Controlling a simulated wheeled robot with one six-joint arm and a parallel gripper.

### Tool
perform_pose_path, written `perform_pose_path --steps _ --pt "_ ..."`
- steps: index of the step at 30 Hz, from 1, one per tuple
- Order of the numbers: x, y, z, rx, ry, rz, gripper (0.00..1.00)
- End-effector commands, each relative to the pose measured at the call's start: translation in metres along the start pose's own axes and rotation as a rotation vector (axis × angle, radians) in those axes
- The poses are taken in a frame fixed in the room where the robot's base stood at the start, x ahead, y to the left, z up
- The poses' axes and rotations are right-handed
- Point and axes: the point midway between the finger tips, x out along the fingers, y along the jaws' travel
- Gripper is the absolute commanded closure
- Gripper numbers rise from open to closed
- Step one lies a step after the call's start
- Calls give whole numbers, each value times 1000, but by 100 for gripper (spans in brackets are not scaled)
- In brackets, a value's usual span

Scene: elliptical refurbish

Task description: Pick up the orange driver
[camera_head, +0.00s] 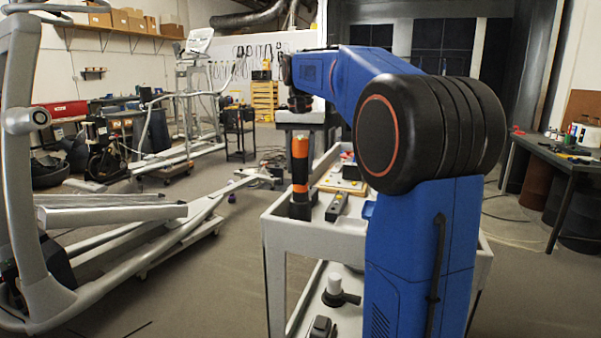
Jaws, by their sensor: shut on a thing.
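The orange driver (300,172), orange with black bands, stands upright at the left edge of the grey cart (277,232). Its dark lower end is at the cart's top, and I cannot tell whether it touches the surface. My blue arm reaches over the cart, and my gripper (301,137) points down at the driver's upper end, in line with it. It is shut on the driver. The fingertips are small and hard to make out against the background.
A grey and black tool (337,206) and a yellowish board (342,184) lie on the cart top. The lower shelf holds a white and black part (335,291). An elliptical trainer (120,250) stands at left; a dark workbench (560,150) at right. Floor between is open.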

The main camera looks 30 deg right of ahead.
Motion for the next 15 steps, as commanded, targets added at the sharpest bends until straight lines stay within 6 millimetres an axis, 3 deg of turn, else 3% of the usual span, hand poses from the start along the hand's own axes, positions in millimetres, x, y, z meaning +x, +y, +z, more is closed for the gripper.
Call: perform_pose_path --steps 8,15 --pt "-8 0 0 0 1 -1 100" --pt "-46 0 -1 0 4 -2 100"
